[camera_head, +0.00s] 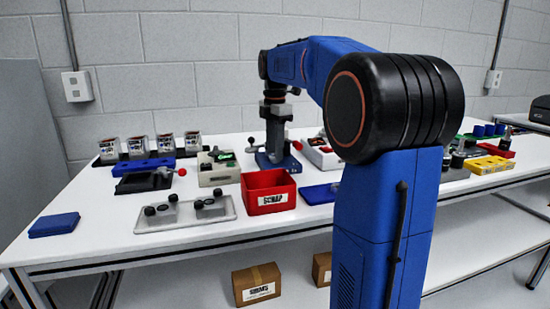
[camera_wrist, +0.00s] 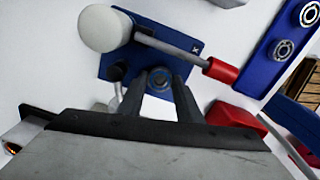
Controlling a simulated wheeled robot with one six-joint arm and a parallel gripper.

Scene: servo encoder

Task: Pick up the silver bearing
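In the wrist view, silver bearings lie in a blue tray (camera_wrist: 268,62) at the upper right: one bearing (camera_wrist: 283,49) is fully in view and another bearing (camera_wrist: 310,14) is near the edge. My gripper (camera_wrist: 159,80) is open, its dark fingers apart over a blue fixture (camera_wrist: 195,48) with a lever and red handle. A dark ring-like round part (camera_wrist: 158,82) shows between the fingertips; I cannot tell whether it is a bearing or touched. In the head view, my gripper (camera_head: 274,98) points down above the blue fixture (camera_head: 278,161). I cannot make out bearings there.
A red scrap bin (camera_head: 280,202) stands in front of the fixture.

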